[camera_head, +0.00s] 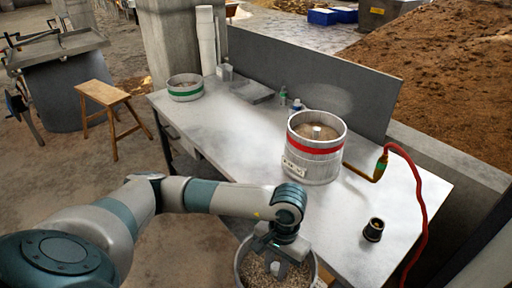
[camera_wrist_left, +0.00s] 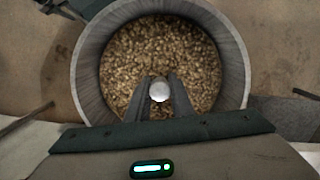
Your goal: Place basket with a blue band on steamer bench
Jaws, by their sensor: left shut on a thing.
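My left gripper (camera_head: 277,254) is shut on the pale centre knob of a round basket (camera_head: 241,264) filled with brown grain. This basket is at the bottom of the head view, in front of the bench's near edge. Its band is not visible, so I cannot tell its colour. In the left wrist view the fingers (camera_wrist_left: 160,95) close around the knob, inside the basket's grey rim (camera_wrist_left: 88,80). The grey steamer bench (camera_head: 225,125) carries a red-banded basket (camera_head: 312,168) at the right and a green-banded basket (camera_head: 184,93) at the far left. My right gripper is out of view.
A red hose (camera_head: 418,190) with a brass fitting runs along the bench's right side. A small dark cup (camera_head: 373,230) stands near the front right. Small bottles (camera_head: 283,97) stand by the grey back panel (camera_head: 310,80). The bench's middle is clear. A wooden stool (camera_head: 103,93) stands left.

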